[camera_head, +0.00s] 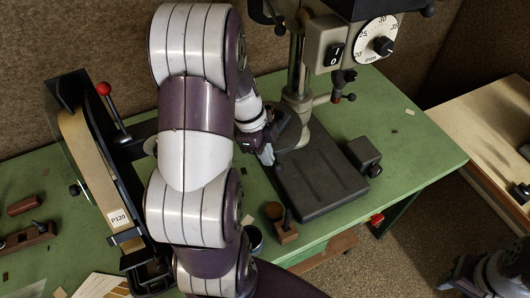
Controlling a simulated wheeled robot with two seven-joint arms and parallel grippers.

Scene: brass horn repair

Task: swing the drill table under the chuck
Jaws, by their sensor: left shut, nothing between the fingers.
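The drill press stands on the green bench, with its switch-and-dial head (352,42) at the top. The dark chuck (342,78) hangs below the head, right of the column (296,62). The dark drill table (290,131) appears at the column's left side, not under the chuck; it is partly hidden by my arm. The dark base (318,178) lies below. My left gripper (266,154) is shut and empty, pointing down close beside the table's left edge; I cannot tell whether it touches. My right gripper (460,276) is at the lower right, away from the press; its fingers are unclear.
A belt sander (98,165) with a red-knobbed lever stands at the left. A dark block (364,156) sits right of the base. Green bench (425,150) at the right is mostly clear.

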